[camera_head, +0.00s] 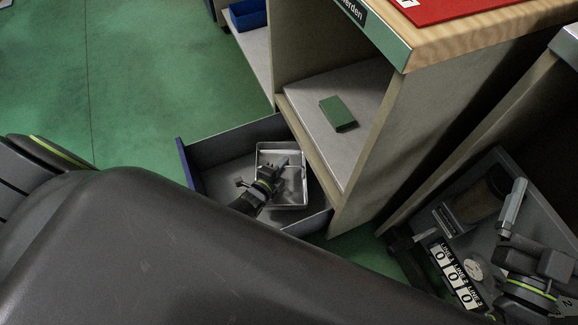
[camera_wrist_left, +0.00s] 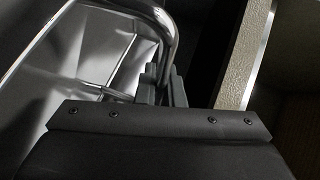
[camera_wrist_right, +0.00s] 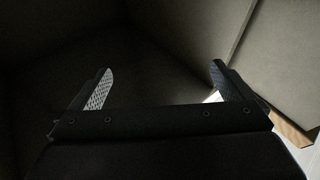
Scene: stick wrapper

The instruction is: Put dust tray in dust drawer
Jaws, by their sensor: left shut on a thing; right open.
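The dust tray (camera_head: 297,196) is a shiny metal tray with a raised rim. It is inside the outline of the open dust drawer (camera_head: 238,138), a grey drawer with a blue front, at its cabinet-side end. I cannot tell whether the tray rests on the drawer floor. My left gripper (camera_head: 279,170) is over the tray, shut on its rim. In the left wrist view the tray's rounded rim (camera_wrist_left: 159,18) runs to the fingers (camera_wrist_left: 166,85), whose tips are partly hidden. My right gripper (camera_wrist_right: 160,85) is open and empty, its fingers wide apart.
The cabinet has a wooden top (camera_head: 470,38) and a shelf with a green box (camera_head: 338,114). A blue bin (camera_head: 248,14) stands farther back. A counter panel (camera_head: 455,275) and a grey bin (camera_head: 520,168) are at the lower right, near my right arm. Green floor lies left of the drawer.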

